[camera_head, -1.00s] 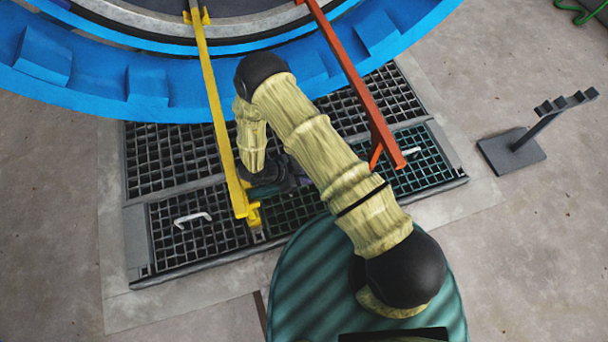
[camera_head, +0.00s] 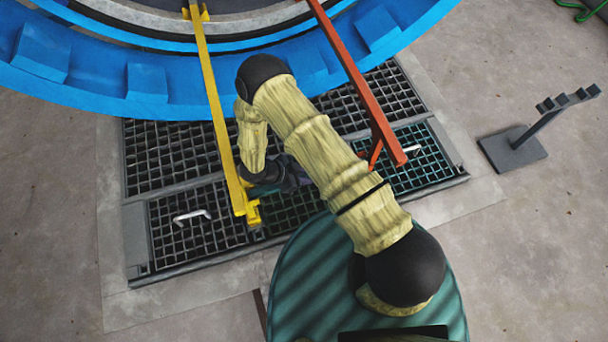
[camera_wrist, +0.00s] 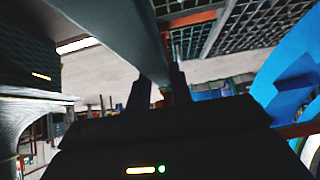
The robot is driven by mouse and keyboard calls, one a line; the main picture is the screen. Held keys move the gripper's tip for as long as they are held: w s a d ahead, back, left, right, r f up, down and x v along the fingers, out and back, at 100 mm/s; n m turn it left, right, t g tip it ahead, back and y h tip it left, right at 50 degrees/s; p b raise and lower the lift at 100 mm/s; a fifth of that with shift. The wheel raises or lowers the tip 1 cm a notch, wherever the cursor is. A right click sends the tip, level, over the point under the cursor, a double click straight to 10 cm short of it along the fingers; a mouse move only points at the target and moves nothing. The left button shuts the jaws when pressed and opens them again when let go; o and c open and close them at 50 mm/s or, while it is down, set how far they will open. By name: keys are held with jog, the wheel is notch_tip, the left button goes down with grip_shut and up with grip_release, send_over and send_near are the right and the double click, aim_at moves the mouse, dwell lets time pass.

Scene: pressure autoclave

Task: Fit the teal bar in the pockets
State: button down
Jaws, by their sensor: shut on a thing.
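My gripper (camera_wrist: 158,80) is shut on a long grey-teal bar (camera_wrist: 120,25), which runs from the fingers up to the top left of the wrist view. I take this for the teal bar. In the head view a short dark teal end (camera_head: 261,190) shows beside the yellow rail (camera_head: 215,110); my arm hides the rest. A yellow bracket (camera_head: 253,213) sits at the yellow rail's near end. An orange-red rail (camera_head: 358,85) runs to the right of my arm, with a brace (camera_head: 375,154) under its near end. The pockets cannot be made out clearly.
A large blue ring (camera_head: 150,85) fills the back. Dark floor grating (camera_head: 165,150) with white handles (camera_head: 193,217) lies under the rails. A grey stand (camera_head: 513,150) is at the right.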

jog(key=shift+f, duration=0.1)
jog(key=c, duration=1.2)
grip_release()
jog(key=shift+o, duration=0.2)
notch_tip(320, 180, up, 10)
jog(key=p, duration=0.4)
